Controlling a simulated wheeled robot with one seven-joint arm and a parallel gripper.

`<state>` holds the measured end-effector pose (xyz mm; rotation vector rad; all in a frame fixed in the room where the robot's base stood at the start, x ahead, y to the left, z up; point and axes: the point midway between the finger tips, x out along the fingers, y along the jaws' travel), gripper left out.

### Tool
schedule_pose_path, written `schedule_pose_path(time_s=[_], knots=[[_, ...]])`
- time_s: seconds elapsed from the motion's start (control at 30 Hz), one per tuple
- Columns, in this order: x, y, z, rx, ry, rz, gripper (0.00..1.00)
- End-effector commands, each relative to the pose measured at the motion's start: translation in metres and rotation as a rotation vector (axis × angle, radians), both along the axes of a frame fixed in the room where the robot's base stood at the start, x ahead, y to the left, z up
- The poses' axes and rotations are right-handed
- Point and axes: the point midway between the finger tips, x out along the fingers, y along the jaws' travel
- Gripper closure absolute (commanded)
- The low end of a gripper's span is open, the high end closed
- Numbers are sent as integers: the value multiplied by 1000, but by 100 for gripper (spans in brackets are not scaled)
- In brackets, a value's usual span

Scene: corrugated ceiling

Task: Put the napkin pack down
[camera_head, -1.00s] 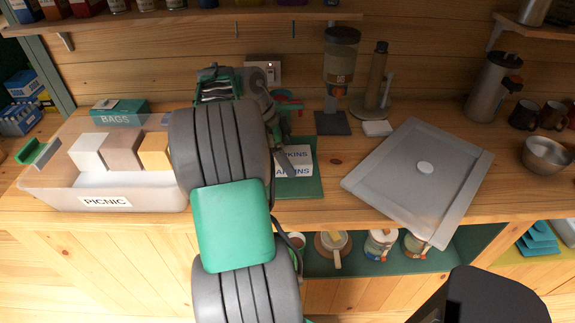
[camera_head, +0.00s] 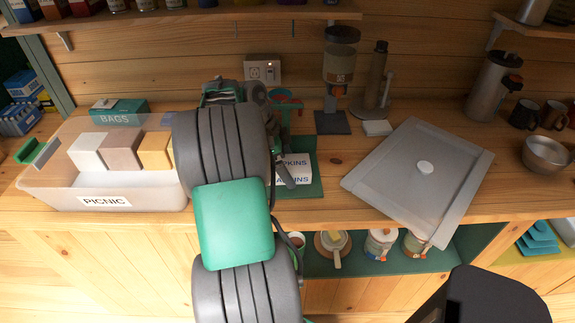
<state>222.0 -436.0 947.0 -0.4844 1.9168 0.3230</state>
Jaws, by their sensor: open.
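The white napkin pack (camera_head: 294,171), with partly visible "NAPKINS" lettering, lies on a green mat (camera_head: 305,190) on the counter. My arm hides the left part of both. My gripper (camera_head: 287,180) is just behind and right of my arm, at the pack's left side. One dark finger shows against the pack, and the jaws are open. The other finger is hidden, so I cannot tell whether either finger touches the pack.
A clear picnic bin (camera_head: 60,195) with several boxes stands left of my arm. A translucent lid (camera_head: 400,190) lies on the right. A dispenser (camera_head: 340,75) and a bottle (camera_head: 376,80) stand behind. A metal bowl (camera_head: 547,156) is at far right.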

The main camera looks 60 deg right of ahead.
Motion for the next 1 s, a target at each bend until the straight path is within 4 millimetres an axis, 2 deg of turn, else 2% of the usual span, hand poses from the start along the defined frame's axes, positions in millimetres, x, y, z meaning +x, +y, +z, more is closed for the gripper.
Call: schedule_pose_path(time_s=[0.17,0.23,0.5,0.6,0.73,1.0], knots=[[1,0,8,-1,0,0,1],[5,1,17,-3,-1,2,1],[29,15,84,-2,-1,2,1],[36,18,103,-1,-1,2,1],[40,21,114,0,0,0,1],[40,22,114,1,0,0,1]])
